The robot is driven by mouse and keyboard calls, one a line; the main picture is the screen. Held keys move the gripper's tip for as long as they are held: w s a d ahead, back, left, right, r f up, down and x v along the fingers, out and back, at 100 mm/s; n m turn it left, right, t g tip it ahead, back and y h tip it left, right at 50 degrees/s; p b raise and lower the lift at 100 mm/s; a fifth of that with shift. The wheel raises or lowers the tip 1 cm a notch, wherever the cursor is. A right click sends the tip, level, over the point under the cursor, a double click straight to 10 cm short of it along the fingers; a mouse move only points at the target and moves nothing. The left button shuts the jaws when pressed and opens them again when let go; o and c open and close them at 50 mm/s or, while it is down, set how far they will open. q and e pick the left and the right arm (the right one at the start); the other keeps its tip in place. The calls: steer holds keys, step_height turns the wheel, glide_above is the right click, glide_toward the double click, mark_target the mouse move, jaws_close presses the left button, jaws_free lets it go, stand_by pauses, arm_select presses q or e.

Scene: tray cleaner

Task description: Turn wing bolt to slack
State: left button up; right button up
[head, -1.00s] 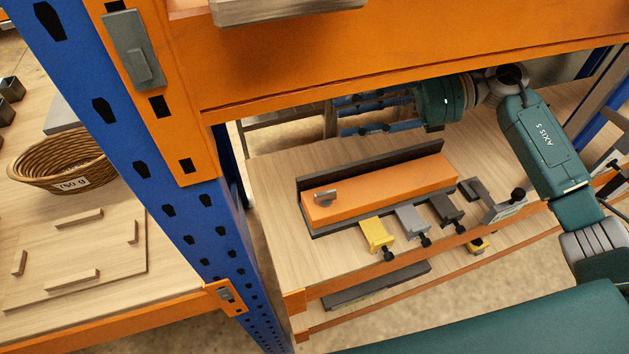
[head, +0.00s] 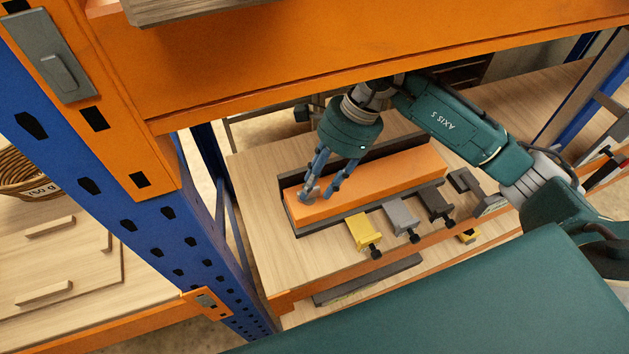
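The grey wing bolt (head: 309,198) stands on the left end of the long orange block (head: 380,182), which lies in a dark channel on the wooden shelf. My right gripper (head: 322,192) is over that end of the block, pointing down with its two blue-grey fingers apart. The left finger overlaps the wing bolt in the picture, and the right finger is to the right of it over the block. I cannot tell whether a finger touches the bolt. My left gripper is not in view.
Yellow (head: 362,229), grey (head: 400,214) and dark (head: 435,202) clamp pieces with black knobs line the shelf's front side. An orange beam (head: 350,62) crosses above the arm. A blue upright (head: 125,205) stands at left. Bare wood (head: 255,205) lies left of the block.

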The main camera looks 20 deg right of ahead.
steer(key=shift+a+f, duration=0.3)
steer(key=shift+f, duration=0.25)
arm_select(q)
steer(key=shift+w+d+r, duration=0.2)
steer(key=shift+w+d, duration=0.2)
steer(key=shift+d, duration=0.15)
arm_select(e)
steer(key=shift+f, duration=0.1)
jaws_close()
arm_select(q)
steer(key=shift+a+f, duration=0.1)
